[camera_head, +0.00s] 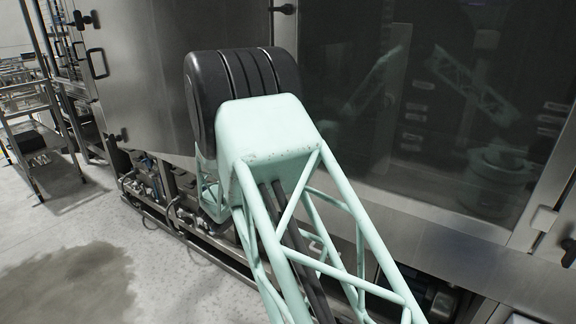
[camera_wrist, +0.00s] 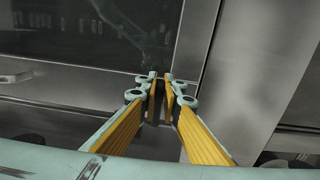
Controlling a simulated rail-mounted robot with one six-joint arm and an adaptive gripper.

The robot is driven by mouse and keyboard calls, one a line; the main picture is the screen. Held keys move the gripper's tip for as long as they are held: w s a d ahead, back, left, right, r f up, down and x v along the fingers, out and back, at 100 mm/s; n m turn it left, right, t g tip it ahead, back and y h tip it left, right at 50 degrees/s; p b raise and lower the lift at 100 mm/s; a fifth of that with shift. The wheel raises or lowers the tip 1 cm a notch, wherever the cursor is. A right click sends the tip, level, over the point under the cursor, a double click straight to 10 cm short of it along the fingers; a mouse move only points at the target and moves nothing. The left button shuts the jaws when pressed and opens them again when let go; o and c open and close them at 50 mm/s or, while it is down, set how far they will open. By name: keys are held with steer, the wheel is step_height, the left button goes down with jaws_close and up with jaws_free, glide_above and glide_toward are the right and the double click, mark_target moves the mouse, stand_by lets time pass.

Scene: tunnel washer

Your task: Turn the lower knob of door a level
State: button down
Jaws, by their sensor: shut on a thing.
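My gripper (camera_wrist: 160,98) shows in the wrist view with its yellow fingers close together. It is shut on a small dark part that I take to be the lower knob (camera_wrist: 160,86), at the frame beside the glass door (camera_wrist: 95,35). The fingertips hide most of the knob, so its angle cannot be told. In the head view my own arm hides both the gripper and this knob. A black upper knob (camera_head: 285,9) shows at the top of the frame left of the glass door (camera_head: 430,90) and lies roughly level.
A steel door (camera_head: 150,70) with a black handle (camera_head: 96,63) stands to the left. Pipes and fittings (camera_head: 150,175) run below it. A wire-shelf rack (camera_head: 40,140) stands at far left. The floor (camera_head: 65,230) at lower left is clear, with a damp patch.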

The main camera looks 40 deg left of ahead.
steer(key=shift+f, duration=0.1)
stand_by(0.4)
steer(key=c, duration=2.8)
jaws_free()
steer(key=shift+s, duration=0.15)
steer(key=shift+s+d, duration=0.2)
steer(key=shift+s, duration=2.75)
steer(key=shift+s+d, duration=0.2)
steer(key=shift+s, duration=2.7)
